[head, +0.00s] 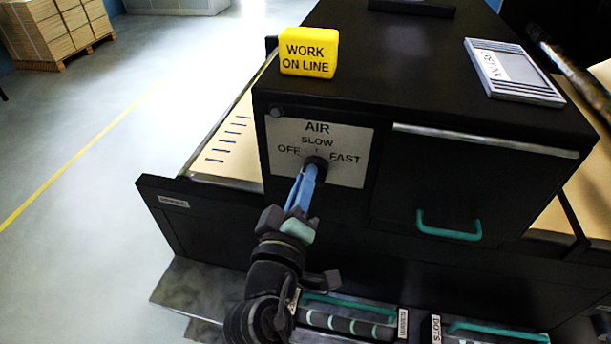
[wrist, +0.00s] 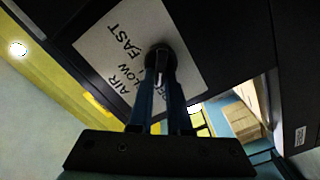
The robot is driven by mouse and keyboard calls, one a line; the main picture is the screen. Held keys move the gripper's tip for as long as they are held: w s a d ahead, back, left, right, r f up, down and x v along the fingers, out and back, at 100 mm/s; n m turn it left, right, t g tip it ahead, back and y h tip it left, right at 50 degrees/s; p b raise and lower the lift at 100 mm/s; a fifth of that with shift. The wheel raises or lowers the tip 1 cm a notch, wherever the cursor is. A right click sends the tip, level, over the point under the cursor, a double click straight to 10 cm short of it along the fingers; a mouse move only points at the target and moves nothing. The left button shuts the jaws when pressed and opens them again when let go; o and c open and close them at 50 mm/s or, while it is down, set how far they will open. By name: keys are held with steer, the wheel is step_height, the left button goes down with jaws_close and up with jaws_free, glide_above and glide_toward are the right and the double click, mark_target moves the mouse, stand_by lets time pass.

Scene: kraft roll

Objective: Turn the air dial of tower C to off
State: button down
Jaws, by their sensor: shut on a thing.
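The air dial (head: 317,163) is a small dark round knob on a pale plate (head: 352,140) marked AIR, OFF, SLOW and FAST. The plate is on the front of a black tower (head: 400,90). OFF is at the left, SLOW at the top and FAST at the right. My gripper (head: 310,176) has its blue fingers shut on the dial from the front. In the wrist view the dark knob (wrist: 159,55) sits at the fingertips. The fingers partly cover the lettering, and I cannot tell which mark the dial points to. No letter C shows on this tower.
A yellow WORK ON LINE block (head: 308,53) and a grey labelled panel (head: 512,72) lie on the tower's top. A green handle (head: 448,230) sticks out right of the dial. Floor at the left is open.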

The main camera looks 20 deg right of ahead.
steer(key=shift+n, duration=0.7)
steer(key=shift+f, duration=0.1)
steer(key=c, duration=0.9)
jaws_free()
steer(key=shift+o, duration=0.2)
steer(key=shift+a, duration=0.1)
steer(key=b+v, duration=0.3)
steer(key=v, duration=1)
